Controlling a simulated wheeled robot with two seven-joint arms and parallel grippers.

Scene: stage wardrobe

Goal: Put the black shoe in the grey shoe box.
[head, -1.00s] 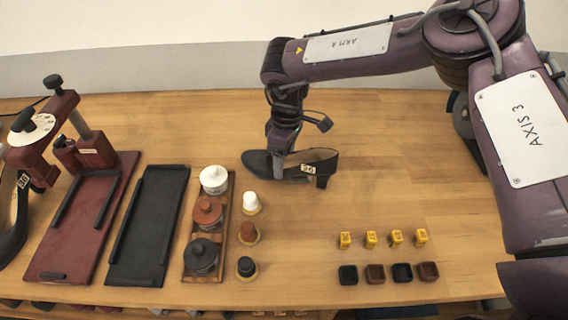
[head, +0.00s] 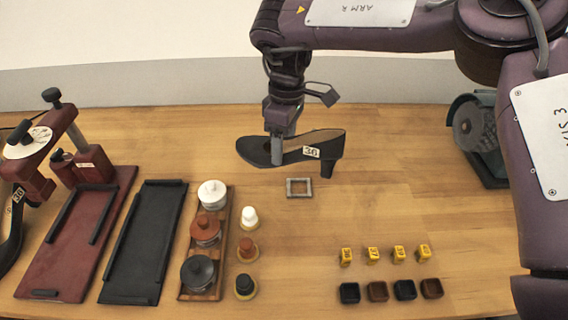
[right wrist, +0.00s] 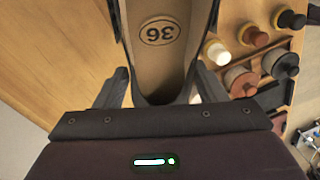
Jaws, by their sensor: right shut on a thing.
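The black shoe (head: 322,150), a heeled pump with a "36" tag on its side, hangs above the back middle of the table. My right gripper (head: 277,150) is shut on it towards the toe and holds it roughly level. In the right wrist view the shoe's tan inside (right wrist: 160,60) with a round "36" mark lies between the fingers of my right gripper (right wrist: 163,88). I cannot make out a grey shoe box in either view. My left gripper is not in view.
A small grey rectangular frame (head: 299,195) lies on the table below the shoe. A black tray (head: 135,285), a red board (head: 55,270) with a clamp device, and a wooden rack of jars (head: 193,293) stand left. Yellow tags (head: 372,255) and small dark trays (head: 377,291) are front right.

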